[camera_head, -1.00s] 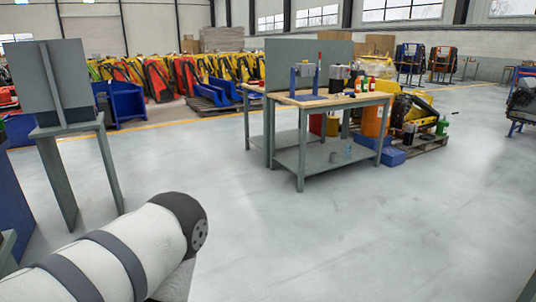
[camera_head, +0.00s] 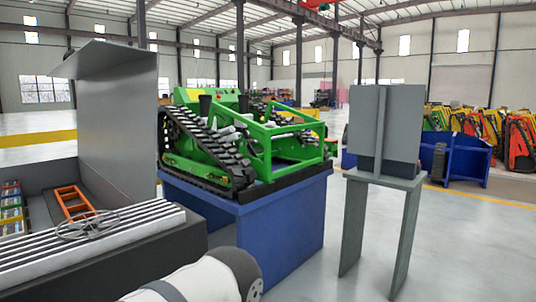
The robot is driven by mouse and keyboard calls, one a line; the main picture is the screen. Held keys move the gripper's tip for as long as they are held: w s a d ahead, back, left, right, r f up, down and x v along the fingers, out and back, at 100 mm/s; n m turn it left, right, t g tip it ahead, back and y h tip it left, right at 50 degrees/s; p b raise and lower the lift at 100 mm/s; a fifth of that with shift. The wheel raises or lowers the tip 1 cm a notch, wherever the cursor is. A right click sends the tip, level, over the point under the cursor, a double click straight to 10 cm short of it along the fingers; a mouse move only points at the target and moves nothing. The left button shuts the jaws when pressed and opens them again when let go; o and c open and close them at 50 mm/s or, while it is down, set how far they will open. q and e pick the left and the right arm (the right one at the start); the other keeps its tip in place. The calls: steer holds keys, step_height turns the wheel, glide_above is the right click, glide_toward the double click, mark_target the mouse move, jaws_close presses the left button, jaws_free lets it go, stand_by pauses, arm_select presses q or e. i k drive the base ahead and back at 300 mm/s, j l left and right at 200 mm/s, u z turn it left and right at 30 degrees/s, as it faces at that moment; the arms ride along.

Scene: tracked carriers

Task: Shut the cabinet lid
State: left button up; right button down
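A grey cabinet (camera_head: 38,187) stands at the left, and its front and base run out of the picture. Its lid looks to be the tall grey panel with a bent top flange (camera_head: 116,115), standing raised above the cabinet. The inside is exposed, with an orange ladder-shaped piece (camera_head: 74,201) and small coloured packs (camera_head: 11,208) in it. A slatted grey surface with a thin wheel-shaped part (camera_head: 88,226) lies in front. A white rounded link of my arm shows at the bottom edge. Neither gripper shows in this view.
A green tracked carrier (camera_head: 285,148) sits on a blue stand (camera_head: 285,223) right of the cabinet. A grey stand with an upright panel (camera_head: 385,183) is further right. Blue bins and red and yellow machines line the back right. The floor at lower right is clear.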

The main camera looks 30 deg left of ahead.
mark_target(117, 85)
steer(key=i+l+u, duration=0.1)
steer(key=i+u, duration=0.2)
steer(key=u, duration=0.15)
steer(key=i+l+u, duration=0.2)
steer(key=u, duration=0.3)
steer(key=i+l+u, duration=0.3)
steer(key=u, duration=0.15)
steer(key=i+l+u, duration=0.15)
steer(key=l+u, duration=0.3)
steer(key=j, duration=0.1)
